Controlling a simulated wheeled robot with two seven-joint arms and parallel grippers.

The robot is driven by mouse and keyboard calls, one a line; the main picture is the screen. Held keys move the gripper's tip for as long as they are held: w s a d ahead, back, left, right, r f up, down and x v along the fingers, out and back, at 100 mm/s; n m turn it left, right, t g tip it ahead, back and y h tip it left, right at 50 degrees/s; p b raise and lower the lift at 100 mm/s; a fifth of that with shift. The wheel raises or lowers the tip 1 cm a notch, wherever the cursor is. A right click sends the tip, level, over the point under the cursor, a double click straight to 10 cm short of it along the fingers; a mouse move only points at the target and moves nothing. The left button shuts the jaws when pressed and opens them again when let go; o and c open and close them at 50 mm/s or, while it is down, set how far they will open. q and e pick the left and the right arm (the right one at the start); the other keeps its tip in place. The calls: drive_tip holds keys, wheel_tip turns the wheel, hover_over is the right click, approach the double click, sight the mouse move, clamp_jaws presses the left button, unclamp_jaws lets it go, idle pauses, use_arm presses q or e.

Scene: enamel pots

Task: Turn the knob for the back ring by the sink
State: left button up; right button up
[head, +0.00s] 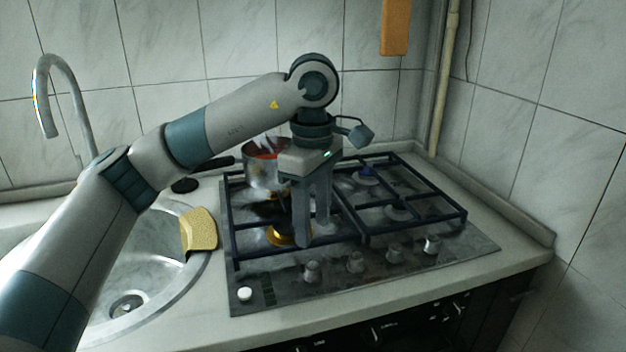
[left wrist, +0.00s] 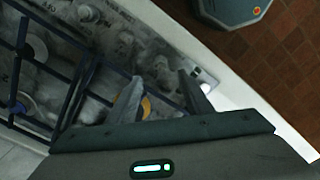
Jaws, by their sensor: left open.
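Several grey knobs stand in a row along the front of the hob: one nearest the sink (head: 311,271), then a second (head: 355,262), a third (head: 394,254) and a far-right one (head: 432,244). A pot with red contents (head: 258,174) stands at the back of the hob on the sink side, hiding the ring beneath it. My left gripper (head: 312,236) points down over the hob, behind and above the knob nearest the sink. Its fingers are apart and empty. In the left wrist view its open fingers (left wrist: 161,78) reach toward the knob row. My right gripper is not shown.
Dark pan supports (head: 365,237) cover the hob. A brass-coloured front burner (head: 280,236) shows beside my gripper. A small white round piece (head: 245,294) sits at the hob's front left corner. The sink (head: 150,285) and a yellow sponge (head: 198,229) are to the left.

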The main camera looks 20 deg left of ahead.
use_arm(q)
wheel_tip(320, 180, up, 8)
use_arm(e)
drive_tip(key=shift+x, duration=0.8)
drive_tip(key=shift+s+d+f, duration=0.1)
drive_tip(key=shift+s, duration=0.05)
